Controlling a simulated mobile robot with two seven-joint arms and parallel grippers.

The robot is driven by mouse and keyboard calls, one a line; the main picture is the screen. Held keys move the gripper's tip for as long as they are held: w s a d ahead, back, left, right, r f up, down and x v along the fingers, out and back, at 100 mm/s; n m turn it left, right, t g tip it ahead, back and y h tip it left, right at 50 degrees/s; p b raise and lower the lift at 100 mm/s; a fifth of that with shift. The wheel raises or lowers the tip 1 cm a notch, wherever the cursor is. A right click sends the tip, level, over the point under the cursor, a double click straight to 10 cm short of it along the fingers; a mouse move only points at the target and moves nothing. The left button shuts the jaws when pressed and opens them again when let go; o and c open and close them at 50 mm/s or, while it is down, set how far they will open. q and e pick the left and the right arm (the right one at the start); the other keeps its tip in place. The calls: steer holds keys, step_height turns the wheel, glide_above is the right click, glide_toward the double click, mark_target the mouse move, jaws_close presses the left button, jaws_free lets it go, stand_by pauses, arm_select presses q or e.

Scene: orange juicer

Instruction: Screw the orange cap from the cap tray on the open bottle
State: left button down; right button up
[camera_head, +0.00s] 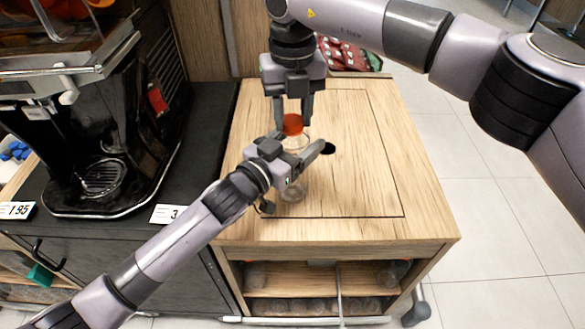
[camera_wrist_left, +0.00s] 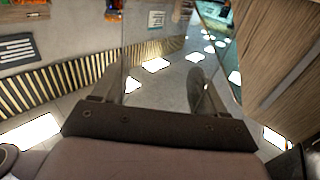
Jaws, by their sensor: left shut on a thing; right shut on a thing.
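A clear bottle (camera_head: 292,192) stands upright on the wooden cabinet top. My left gripper (camera_head: 297,176) is shut around its body from the front left. An orange cap (camera_head: 291,124) is at the bottle's mouth, between the fingers of my right gripper (camera_head: 292,128), which points straight down from above and is shut on it. The cap looks level; I cannot tell whether it is threaded on. In the left wrist view, my left gripper's fingers (camera_wrist_left: 155,95) have a clear, see-through shape between them. I cannot make out the cap tray.
A black juicer (camera_head: 110,130) with a drip tray stands on the dark counter at left, with price labels (camera_head: 166,214) on the edge. A red patterned item (camera_head: 345,55) lies behind the cabinet top. The right part of the wooden top (camera_head: 370,160) is clear. Bottles sit on the shelf (camera_head: 310,285) below.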

steer(key=m, duration=0.4)
steer(key=shift+m, duration=0.4)
steer(key=m, duration=0.3)
steer(key=o, duration=1.2)
steer(key=shift+c, duration=0.2)
steer(key=shift+r, duration=2.3)
steer(key=shift+c, duration=0.3)
